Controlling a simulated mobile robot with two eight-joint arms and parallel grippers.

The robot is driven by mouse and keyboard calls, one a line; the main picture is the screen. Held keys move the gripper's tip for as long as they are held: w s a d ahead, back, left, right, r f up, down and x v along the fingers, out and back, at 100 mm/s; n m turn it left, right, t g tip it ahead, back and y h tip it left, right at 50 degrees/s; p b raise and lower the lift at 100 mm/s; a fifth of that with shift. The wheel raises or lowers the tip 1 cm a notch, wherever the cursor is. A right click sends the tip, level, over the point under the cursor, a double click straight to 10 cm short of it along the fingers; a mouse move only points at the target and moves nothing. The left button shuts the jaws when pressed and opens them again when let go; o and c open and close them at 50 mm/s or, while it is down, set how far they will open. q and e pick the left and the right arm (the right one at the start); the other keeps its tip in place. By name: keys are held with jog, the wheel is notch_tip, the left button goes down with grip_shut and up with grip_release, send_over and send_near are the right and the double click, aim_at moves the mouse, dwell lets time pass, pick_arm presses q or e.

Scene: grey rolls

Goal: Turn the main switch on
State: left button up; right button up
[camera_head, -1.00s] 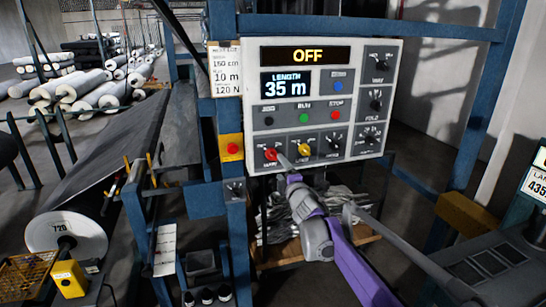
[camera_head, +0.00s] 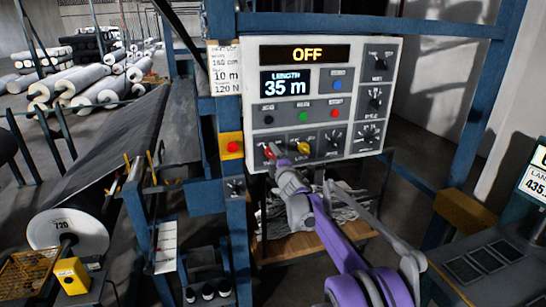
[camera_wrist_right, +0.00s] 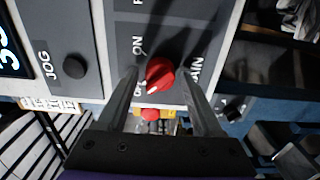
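The main switch is a red rotary knob (camera_head: 269,152) at the lower left of the grey control panel (camera_head: 345,104). In the right wrist view the red knob (camera_wrist_right: 160,74) sits between my two fingers, by labels reading ON and MAIN; another label is partly hidden by a finger. Its white mark points to the lower left, away from ON. The panel's display (camera_head: 305,54) reads OFF. My right gripper (camera_wrist_right: 160,82) is open, with a finger on each side of the knob and gaps visible. In the head view my right gripper (camera_head: 277,158) is at the knob. My left gripper is not in view.
A yellow knob (camera_head: 304,148) and a black knob (camera_head: 335,139) sit right of the red one. A red button on a yellow box (camera_head: 231,147) is on the blue post to the left.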

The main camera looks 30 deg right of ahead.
grip_shut()
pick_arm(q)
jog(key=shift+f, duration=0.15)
pick_arm(e)
jog(key=m+b, duration=0.2)
jog(key=m, duration=0.1)
jog(key=shift+f+m, duration=0.15)
jog(key=shift+m, duration=0.15)
jog(key=m+b, duration=0.1)
jog(key=m, duration=0.3)
jog(key=shift+m+b, duration=0.3)
jog(key=shift+b, duration=0.1)
jog(key=m+b, duration=0.1)
jog(key=m, duration=0.3)
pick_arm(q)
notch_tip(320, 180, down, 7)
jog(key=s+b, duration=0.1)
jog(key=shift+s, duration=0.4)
pick_arm(e)
jog(key=m, duration=0.5)
jog(key=shift+m, duration=0.4)
